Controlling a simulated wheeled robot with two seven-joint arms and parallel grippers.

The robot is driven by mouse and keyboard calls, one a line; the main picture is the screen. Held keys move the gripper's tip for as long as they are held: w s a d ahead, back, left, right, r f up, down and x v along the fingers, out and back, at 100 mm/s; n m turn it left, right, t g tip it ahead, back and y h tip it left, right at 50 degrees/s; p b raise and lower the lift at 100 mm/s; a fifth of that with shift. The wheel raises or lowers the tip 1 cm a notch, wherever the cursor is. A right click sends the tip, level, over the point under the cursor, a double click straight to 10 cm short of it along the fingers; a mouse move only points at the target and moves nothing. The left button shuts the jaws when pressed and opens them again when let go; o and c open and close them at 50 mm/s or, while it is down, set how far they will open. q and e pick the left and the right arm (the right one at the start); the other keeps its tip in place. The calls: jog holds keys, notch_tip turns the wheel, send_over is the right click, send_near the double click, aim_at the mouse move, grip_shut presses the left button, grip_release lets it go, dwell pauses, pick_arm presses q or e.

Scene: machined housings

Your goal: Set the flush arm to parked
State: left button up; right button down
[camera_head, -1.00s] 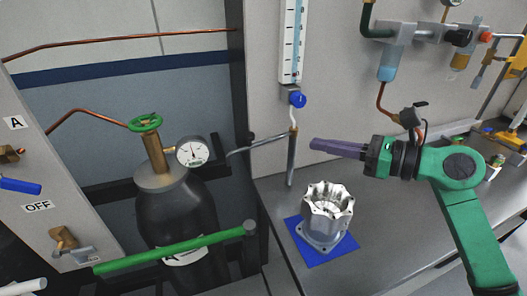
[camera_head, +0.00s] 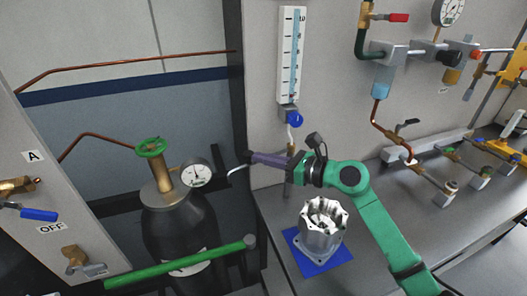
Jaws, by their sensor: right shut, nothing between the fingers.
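The flush arm appears to be the thin bent metal tube (camera_head: 237,172) on an upright post (camera_head: 288,187) at the bench's left edge. Its outer end points left, toward the dark gap beside the gas cylinder. My right gripper (camera_head: 250,157) is shut and empty, with its purple fingers pointing left. The fingers cover the middle of the tube in the picture; I cannot tell whether they touch it. A machined metal housing (camera_head: 321,238) stands upright on a blue mat (camera_head: 338,262), below my right gripper. My left gripper is not in view. No parked mark is readable.
A gas cylinder (camera_head: 180,228) with a green handwheel and gauge (camera_head: 196,173) stands left, behind a green bar (camera_head: 180,263). A flow tube (camera_head: 291,55) with a blue knob (camera_head: 294,119) hangs above my right gripper. Valves and pipes line the wall at right.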

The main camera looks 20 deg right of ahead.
jog(key=shift+w+a+b, duration=0.3)
jog(key=shift+w+b, duration=0.15)
jog(key=shift+w, duration=0.15)
jog(key=shift+w+a+b, duration=0.25)
jog(key=shift+w+b, duration=0.2)
jog(key=shift+w, duration=0.15)
